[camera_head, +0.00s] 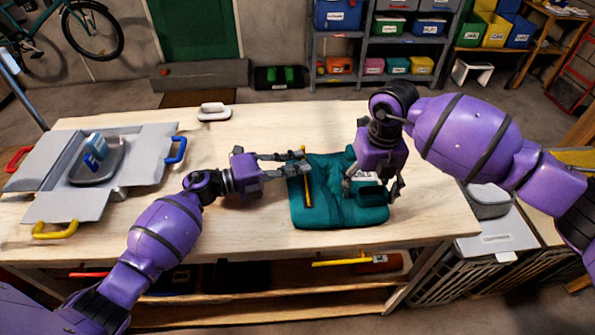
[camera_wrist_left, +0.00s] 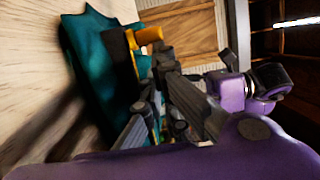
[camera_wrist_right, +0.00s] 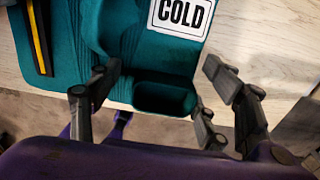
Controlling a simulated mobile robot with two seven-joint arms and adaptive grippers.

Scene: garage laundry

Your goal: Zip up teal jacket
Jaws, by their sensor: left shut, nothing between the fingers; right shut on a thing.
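The teal jacket (camera_head: 340,215) lies folded on the wooden table, with a yellow and black zip strip (camera_head: 307,190) along its left part. A white COLD label shows in the right wrist view (camera_wrist_right: 180,14). My left gripper (camera_head: 302,161) is shut and empty by the zip strip's far end. In the left wrist view its fingers (camera_wrist_left: 165,65) are close to the strip's orange-yellow end (camera_wrist_left: 148,36); whether they touch is unclear. My right gripper (camera_head: 370,188) is shut on the teal jacket, with its fingers on either side of the dark pocket-like part (camera_wrist_right: 165,97).
A grey open case (camera_head: 50,205) with coloured handles and a tray of blue bottles (camera_head: 95,152) stands at the table's left. A white brush-like object (camera_head: 213,112) lies at the back edge. The table between case and jacket is partly clear. Baskets (camera_head: 490,240) stand beyond the right edge.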

